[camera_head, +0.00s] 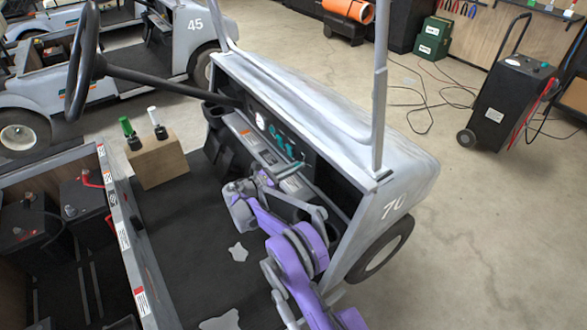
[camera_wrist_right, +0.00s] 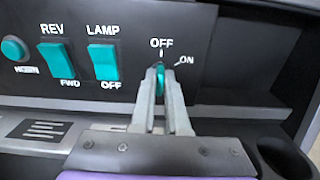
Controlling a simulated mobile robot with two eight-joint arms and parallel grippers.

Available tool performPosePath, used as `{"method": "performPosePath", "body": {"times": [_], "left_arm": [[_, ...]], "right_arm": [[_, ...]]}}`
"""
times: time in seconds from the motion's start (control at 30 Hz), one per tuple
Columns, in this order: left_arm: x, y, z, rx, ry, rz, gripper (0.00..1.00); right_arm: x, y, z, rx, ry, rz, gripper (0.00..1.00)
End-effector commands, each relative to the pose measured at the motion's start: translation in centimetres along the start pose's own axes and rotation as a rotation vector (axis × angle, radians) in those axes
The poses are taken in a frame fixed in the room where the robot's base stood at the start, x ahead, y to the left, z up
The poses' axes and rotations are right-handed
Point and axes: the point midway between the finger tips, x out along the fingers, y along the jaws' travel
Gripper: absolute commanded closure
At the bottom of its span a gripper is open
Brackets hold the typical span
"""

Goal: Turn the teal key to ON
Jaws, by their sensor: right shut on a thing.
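The teal key (camera_wrist_right: 160,79) sits in the black dash panel (camera_wrist_right: 75,20) between the labels OFF, above it, and ON, to its upper right. It looks upright, in line with the OFF mark. My right gripper (camera_wrist_right: 161,92) is shut on the key, one finger on each side. In the head view my right gripper (camera_head: 290,168) reaches to the right part of the cart's dash. The key's lower part is hidden between the fingers. My left gripper is not in view.
Left of the key are a teal LAMP switch (camera_wrist_right: 104,62), a REV/FWD switch (camera_wrist_right: 56,62) and a round teal button (camera_wrist_right: 14,49). A cup hole (camera_wrist_right: 285,158) lies at lower right. The steering wheel (camera_head: 85,60) and a roof post (camera_head: 380,90) flank the dash.

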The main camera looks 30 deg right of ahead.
Motion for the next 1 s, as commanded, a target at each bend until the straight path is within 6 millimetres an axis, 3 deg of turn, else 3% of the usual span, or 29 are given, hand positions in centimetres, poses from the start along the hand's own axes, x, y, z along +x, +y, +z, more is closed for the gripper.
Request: {"method": "performPosePath", "body": {"times": [0.27,1.0], "left_arm": [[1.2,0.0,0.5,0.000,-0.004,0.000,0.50],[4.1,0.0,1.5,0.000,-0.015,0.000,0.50]], "right_arm": [[0.0,-0.1,-0.2,0.148,0.000,0.000,1.00],[0.0,-0.2,-0.2,0.809,0.000,0.000,1.00]]}}
